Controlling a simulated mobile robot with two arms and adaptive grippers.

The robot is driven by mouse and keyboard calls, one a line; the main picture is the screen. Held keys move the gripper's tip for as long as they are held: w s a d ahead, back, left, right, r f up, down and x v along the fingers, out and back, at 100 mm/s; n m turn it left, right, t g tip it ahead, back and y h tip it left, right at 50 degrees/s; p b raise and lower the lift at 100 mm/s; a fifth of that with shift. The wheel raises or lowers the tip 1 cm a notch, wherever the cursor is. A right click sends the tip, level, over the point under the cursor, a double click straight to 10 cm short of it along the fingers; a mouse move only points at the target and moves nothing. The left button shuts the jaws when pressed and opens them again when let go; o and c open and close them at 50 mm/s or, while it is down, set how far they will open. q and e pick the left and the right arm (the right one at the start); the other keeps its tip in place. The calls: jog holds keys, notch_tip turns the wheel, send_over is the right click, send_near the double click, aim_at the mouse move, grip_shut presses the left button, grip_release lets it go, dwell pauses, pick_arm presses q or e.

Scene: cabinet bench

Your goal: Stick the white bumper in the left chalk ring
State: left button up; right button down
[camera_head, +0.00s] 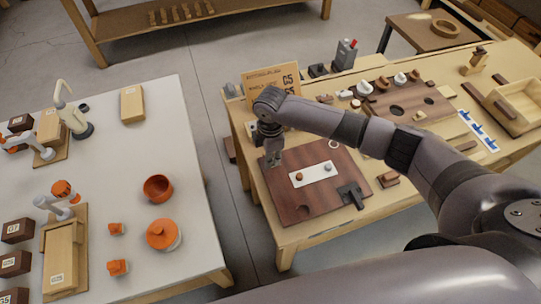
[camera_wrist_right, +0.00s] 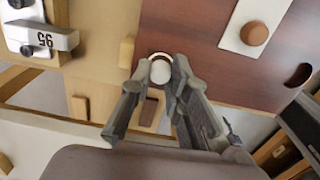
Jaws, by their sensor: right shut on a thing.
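My right gripper (camera_head: 273,160) points down over the upper left part of the dark wooden board (camera_head: 285,200). In the right wrist view its fingers (camera_wrist_right: 158,82) are shut on a small round white bumper (camera_wrist_right: 160,72). A white chalk ring (camera_wrist_right: 159,55) shows as an arc just beyond the bumper, close to the board's edge. The bumper overlaps the ring in this view; I cannot tell whether it touches the board. Another chalk ring (camera_head: 333,144) lies farther right on the board. The white bumper is hidden in the head view. My left gripper is not in view.
A white strip (camera_head: 313,175) with a brown bumper (camera_head: 299,177) lies on the board. A black bracket (camera_head: 351,194) sits at its right edge. A cardboard sign (camera_head: 270,80) stands behind the arm. The board's front left is mostly clear.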

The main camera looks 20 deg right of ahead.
jog(key=shift+f, duration=0.35)
jog(key=shift+s+f, duration=0.2)
dwell(1.9)
jog(key=shift+p, duration=0.45)
dwell(0.4)
jog(key=c, duration=1.8)
grip_release()
jog(key=shift+c, duration=0.2)
jog(key=o, duration=0.4)
jog(key=shift+w+r, duration=0.1)
jog(key=shift+r, duration=0.05)
jog(key=shift+o, duration=0.2)
jog(key=o, duration=0.3)
jog(key=shift+w, duration=0.1)
jog(key=shift+o, duration=0.2)
